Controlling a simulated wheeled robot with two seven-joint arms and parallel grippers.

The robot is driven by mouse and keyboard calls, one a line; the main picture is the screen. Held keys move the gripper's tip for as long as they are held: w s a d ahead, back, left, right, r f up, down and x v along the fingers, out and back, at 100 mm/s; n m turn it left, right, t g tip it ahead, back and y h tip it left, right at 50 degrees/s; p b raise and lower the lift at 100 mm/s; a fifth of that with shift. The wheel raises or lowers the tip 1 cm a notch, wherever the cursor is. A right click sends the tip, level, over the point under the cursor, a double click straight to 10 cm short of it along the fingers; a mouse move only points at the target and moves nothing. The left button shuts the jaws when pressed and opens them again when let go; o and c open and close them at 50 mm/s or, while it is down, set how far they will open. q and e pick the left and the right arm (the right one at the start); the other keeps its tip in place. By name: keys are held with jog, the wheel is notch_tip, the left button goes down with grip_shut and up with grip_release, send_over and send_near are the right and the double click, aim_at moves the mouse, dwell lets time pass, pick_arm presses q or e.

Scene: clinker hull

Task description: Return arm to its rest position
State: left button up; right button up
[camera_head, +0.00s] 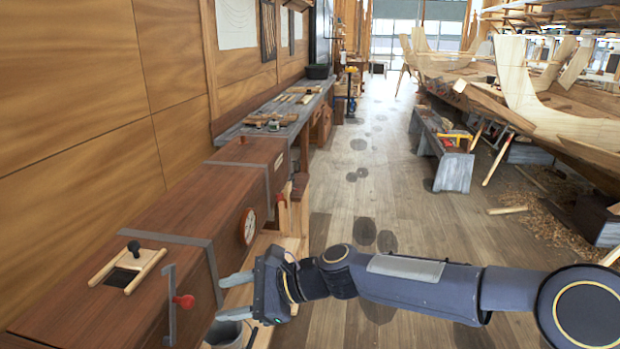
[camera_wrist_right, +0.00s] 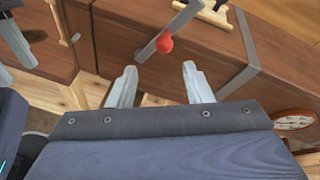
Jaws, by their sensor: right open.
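My right arm (camera_head: 420,284) comes in from the right in the head view and reaches left across the floor. My right gripper (camera_head: 228,297) is open and empty, beside the front of a long dark wooden steam box. In the right wrist view its two fingers (camera_wrist_right: 160,86) are spread with nothing between them. A red knob (camera_head: 184,301) on a grey metal lever (camera_head: 170,290) is just left of the fingers. The red knob (camera_wrist_right: 164,44) also shows beyond the fingertips, apart from them.
The wooden box (camera_head: 60,300) has grey straps, a round dial (camera_head: 249,226) and a wooden frame with a black knob (camera_head: 132,248) on top. A grey bucket (camera_head: 226,333) is below my gripper. A bench (camera_head: 444,150) and boat hull stand right. The middle floor (camera_head: 380,200) is clear.

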jog(key=s+d+f+n+t+h, duration=0.1)
jog(key=s+d+n+t+h, duration=0.35)
jog(key=d, duration=1.15)
jog(key=s+d+f+n+t+h, duration=0.1)
jog(key=s+d+n+h, duration=0.55)
jog(key=d, duration=0.95)
jog(key=s+d+f+y, duration=0.1)
jog(key=s+d+f, duration=0.4)
jog(key=s, duration=0.4)
jog(key=shift+s+d+n, duration=0.25)
jog(key=shift+d+n, duration=0.15)
jog(key=shift+d, duration=0.4)
jog(key=shift+r, duration=0.1)
